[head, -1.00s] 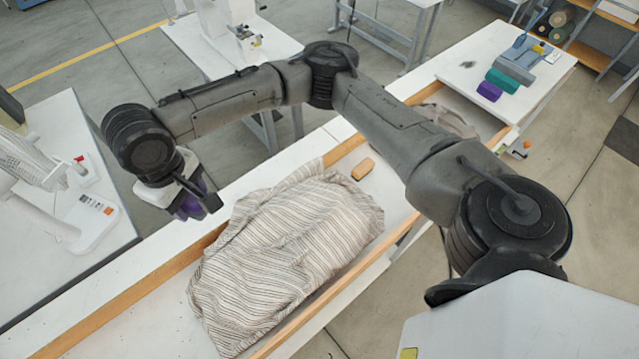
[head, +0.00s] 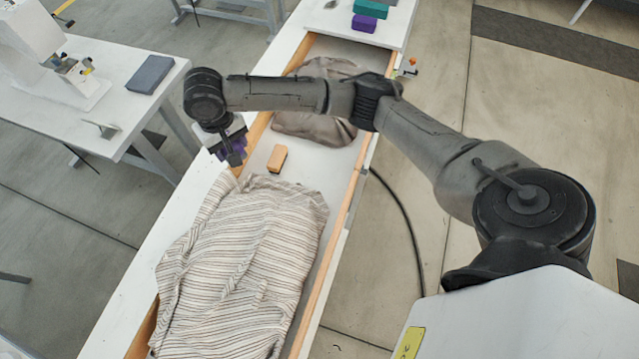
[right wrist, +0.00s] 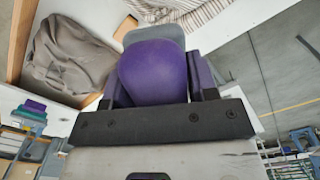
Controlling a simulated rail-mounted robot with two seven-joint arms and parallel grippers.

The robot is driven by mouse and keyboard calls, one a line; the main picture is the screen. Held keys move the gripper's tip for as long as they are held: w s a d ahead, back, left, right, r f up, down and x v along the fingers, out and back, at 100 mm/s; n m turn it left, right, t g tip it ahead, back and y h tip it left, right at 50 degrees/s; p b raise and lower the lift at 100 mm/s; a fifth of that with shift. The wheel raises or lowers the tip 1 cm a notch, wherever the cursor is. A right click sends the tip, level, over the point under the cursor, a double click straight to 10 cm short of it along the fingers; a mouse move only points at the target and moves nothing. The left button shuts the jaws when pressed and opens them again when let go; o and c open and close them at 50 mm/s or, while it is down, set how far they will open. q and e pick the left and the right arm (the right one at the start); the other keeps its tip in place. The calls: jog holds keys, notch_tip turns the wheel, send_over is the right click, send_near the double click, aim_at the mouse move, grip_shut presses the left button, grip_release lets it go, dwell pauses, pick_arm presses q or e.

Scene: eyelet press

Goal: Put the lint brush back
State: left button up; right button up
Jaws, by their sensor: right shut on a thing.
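My right gripper (head: 230,145) is above the left side of the long white table, just beyond the striped cloth. In the right wrist view the right gripper (right wrist: 160,80) is shut on a rounded purple thing (right wrist: 153,72) with a flat grey-blue part (right wrist: 155,33) beyond it; it looks like the lint brush. In the head view the arm hides most of it. My left gripper is not in view.
A striped cloth (head: 235,270) lies heaped on the table (head: 215,175). A tan block with a dark side (head: 277,157) lies beyond it, then a grey-brown cloth (head: 315,125). Purple (head: 364,23) and teal (head: 371,8) blocks stand on the far surface. Wooden rails edge the table.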

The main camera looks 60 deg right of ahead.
jog(key=s+d+f+m+b, duration=0.1)
jog(key=d+f+m+b, duration=0.15)
jog(key=d+f, duration=0.55)
jog(key=s+d+f+m+b, duration=0.2)
jog(key=d+f+b, duration=0.15)
jog(key=f, duration=0.85)
jog(key=m+b, duration=0.3)
jog(key=b, duration=0.3)
send_over(321, 180)
notch_tip(321, 180, down, 18)
jog(key=shift+s+f, duration=0.15)
jog(key=shift+f, duration=0.7)
notch_tip(321, 180, down, 3)
jog(key=shift+f+b, duration=0.2)
jog(key=shift+b, duration=0.55)
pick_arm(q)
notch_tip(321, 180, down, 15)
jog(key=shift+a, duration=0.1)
